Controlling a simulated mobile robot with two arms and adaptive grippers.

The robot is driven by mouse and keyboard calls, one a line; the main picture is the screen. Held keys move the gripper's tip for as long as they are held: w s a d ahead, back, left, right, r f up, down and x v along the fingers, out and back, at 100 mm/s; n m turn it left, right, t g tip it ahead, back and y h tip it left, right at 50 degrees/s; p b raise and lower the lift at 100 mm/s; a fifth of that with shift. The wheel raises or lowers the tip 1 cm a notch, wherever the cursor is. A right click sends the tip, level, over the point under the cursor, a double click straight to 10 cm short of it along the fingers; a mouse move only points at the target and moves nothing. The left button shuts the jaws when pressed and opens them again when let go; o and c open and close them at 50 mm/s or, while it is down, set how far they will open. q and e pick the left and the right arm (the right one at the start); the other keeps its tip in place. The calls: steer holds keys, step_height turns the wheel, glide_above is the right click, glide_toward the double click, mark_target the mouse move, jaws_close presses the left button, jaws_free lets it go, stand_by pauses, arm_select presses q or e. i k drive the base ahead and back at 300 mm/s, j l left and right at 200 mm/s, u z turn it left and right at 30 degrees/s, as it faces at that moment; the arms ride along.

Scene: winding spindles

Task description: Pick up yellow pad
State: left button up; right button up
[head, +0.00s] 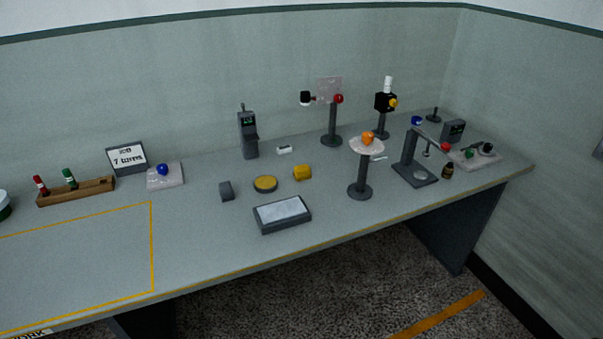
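Two yellow things lie on the grey table (207,245), and I cannot tell for sure which is the pad. One is a flat, round yellow disc (265,184) with a dark rim, near the middle of the table. The other is a small, thicker yellow block (302,172) just to its right and slightly farther back. The two stand apart, and nothing covers them. Neither of my grippers is in view.
A grey tray with a pale top (283,214) lies in front of the disc, and a small dark block (226,190) is left of it. A stand with an orange ball (367,139) rises to the right. The yellow-outlined area (80,260) is clear.

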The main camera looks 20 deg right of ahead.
mark_target(302, 172)
steer(key=i+j+z, duration=0.25)
steer(key=i, duration=0.65)
steer(key=l, duration=0.15)
